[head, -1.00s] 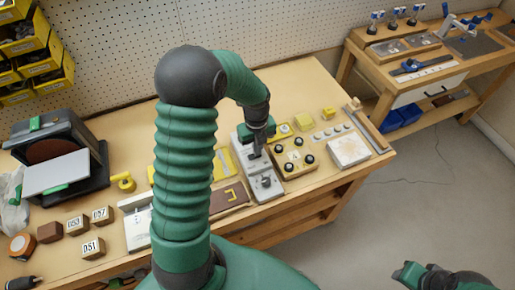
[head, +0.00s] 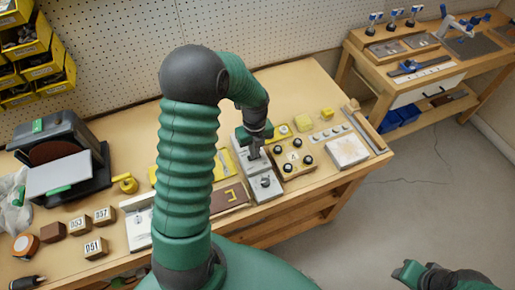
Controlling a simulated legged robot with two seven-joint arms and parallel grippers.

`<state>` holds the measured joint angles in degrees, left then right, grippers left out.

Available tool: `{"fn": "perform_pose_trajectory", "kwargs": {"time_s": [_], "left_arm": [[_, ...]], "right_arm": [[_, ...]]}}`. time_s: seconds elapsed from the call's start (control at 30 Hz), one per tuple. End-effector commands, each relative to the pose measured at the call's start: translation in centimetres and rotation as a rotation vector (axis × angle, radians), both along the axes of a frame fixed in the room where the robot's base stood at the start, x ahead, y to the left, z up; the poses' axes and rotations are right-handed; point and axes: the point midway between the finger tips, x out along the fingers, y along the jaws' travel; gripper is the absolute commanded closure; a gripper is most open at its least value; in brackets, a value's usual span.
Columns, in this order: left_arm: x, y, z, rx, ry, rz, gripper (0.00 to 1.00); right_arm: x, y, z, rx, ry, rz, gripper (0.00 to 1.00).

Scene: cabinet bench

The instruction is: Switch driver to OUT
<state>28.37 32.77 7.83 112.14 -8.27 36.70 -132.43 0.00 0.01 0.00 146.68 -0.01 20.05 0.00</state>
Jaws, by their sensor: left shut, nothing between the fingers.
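A light grey switch panel (head: 248,165) lies on the bench, with a round dark-topped knob or lever (head: 265,181) on its near part. My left gripper (head: 254,154) points down over the far part of this panel. It is shut and empty, at or just above the switch there; contact cannot be told. The gripper hides much of that switch, and no labels can be read. My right gripper (head: 401,271) is at the bottom right, away from the bench, and its finger opening cannot be made out.
Farther right are a pale block (head: 346,152) and a row of round buttons (head: 331,134). A disc sander (head: 62,155) stands far left.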

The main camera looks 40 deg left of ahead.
Motion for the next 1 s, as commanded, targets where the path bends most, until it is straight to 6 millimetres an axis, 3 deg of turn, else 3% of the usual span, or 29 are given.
{"fn": "perform_pose_trajectory", "kwargs": {"time_s": [0.47,0.57,1.0], "left_arm": [[-0.2,0.2,0.9,0.001,-0.004,0.001,1.0],[-0.1,0.2,2.6,0.002,-0.007,0.0,1.0],[0.1,0.3,13.3,0.001,-0.005,0.001,1.0]], "right_arm": [[0.0,0.0,0.3,0.0,0.0,0.0,0.64],[0.0,0.0,0.5,0.0,0.0,0.0,0.64],[0.0,0.0,1.3,0.0,0.0,0.0,0.64]]}}
